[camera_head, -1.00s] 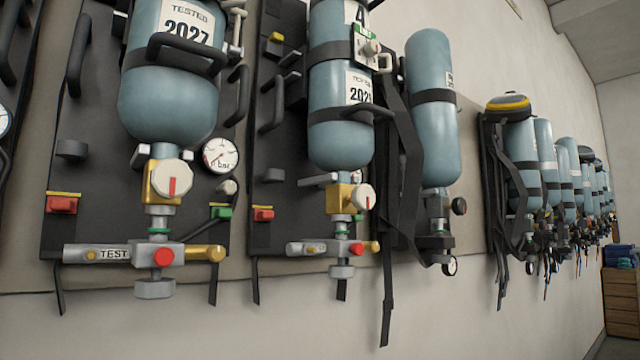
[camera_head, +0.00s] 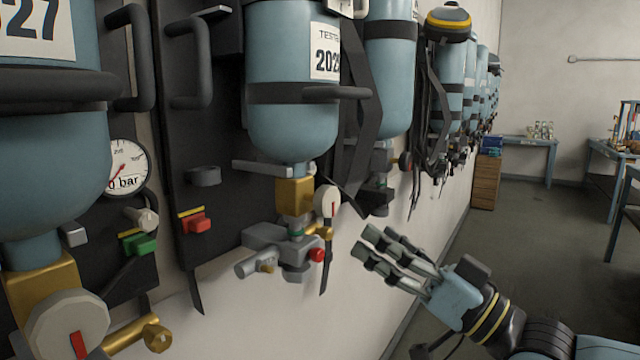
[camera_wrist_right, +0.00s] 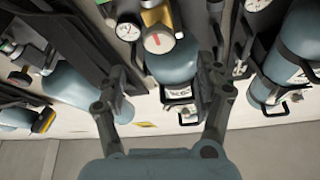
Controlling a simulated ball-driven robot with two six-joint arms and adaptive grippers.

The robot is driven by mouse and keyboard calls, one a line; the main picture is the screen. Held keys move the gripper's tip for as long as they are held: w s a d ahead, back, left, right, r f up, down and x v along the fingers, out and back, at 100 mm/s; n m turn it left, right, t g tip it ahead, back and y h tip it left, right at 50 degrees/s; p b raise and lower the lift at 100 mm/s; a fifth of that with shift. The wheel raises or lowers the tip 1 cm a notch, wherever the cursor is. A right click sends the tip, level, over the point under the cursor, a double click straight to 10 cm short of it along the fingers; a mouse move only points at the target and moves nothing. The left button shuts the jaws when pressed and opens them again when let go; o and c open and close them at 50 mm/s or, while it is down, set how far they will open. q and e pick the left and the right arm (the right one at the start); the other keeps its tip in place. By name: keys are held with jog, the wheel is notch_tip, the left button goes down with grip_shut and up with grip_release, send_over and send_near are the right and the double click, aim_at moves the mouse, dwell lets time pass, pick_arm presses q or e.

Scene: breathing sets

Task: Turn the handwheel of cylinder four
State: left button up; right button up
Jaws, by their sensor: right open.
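A blue-grey cylinder (camera_head: 290,125) with a "TESTED" label hangs in the middle of the head view; its number is cut off there, but it matches the one marked 4 earlier. Its pale handwheel (camera_head: 327,202) with a red mark sits on the right side of the brass valve block (camera_head: 294,196). My right gripper (camera_head: 368,243) is open and empty, to the lower right of that handwheel and apart from it. The right wrist view shows a pale handwheel with a red mark (camera_wrist_right: 158,41) beyond the open fingers; I cannot tell whose it is. My left gripper is not in view.
A nearer cylinder (camera_head: 50,150) with its own large handwheel (camera_head: 66,325) and gauge (camera_head: 125,168) fills the left. The valve's grey fittings and red knob (camera_head: 317,255) lie below the handwheel. More cylinders (camera_head: 390,80) line the wall. The floor at right is open before benches.

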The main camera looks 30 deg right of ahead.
aim_at(332, 207)
jog(key=b+x, duration=0.1)
jog(key=x, duration=0.8)
jog(key=shift+w+f, duration=0.15)
jog(key=shift+w, duration=0.1)
jog(key=shift+w+a+r, duration=0.2)
jog(key=shift+w+r, duration=0.05)
jog(key=shift+w, duration=0.4)
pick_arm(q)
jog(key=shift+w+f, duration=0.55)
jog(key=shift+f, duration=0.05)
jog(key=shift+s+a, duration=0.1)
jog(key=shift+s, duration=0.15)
pick_arm(e)
jog(key=shift+c, duration=0.3)
jog(key=c, duration=1.1)
